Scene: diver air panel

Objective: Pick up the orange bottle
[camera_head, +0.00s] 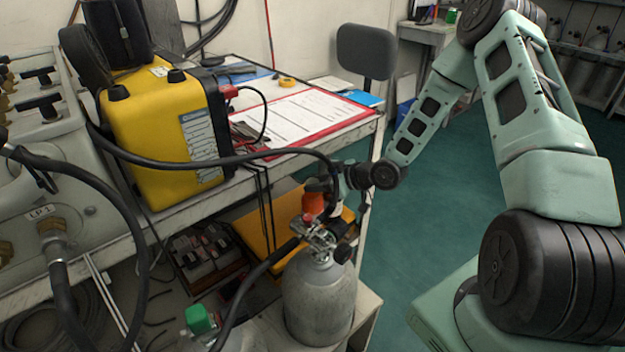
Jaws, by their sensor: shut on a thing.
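The orange bottle (314,202) shows as a small orange patch just above the grey cylinder's valve, in front of the desk's lower shelf. My gripper (322,187) reaches in from the right below the desk top and is shut on the orange bottle. The fingers are dark and small, and a black hose passes close to them. The bottle's upper part is hidden by the gripper, and its lower end is partly behind the valve. I cannot tell whether the bottle touches the shelf.
A grey gas cylinder (320,298) with valve and hose stands right in front. A yellow case (163,135) and a red-edged clipboard (305,119) sit on the desk (352,130). A yellow-orange case (262,238) lies on the lower shelf. Green floor (430,215) at the right is clear.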

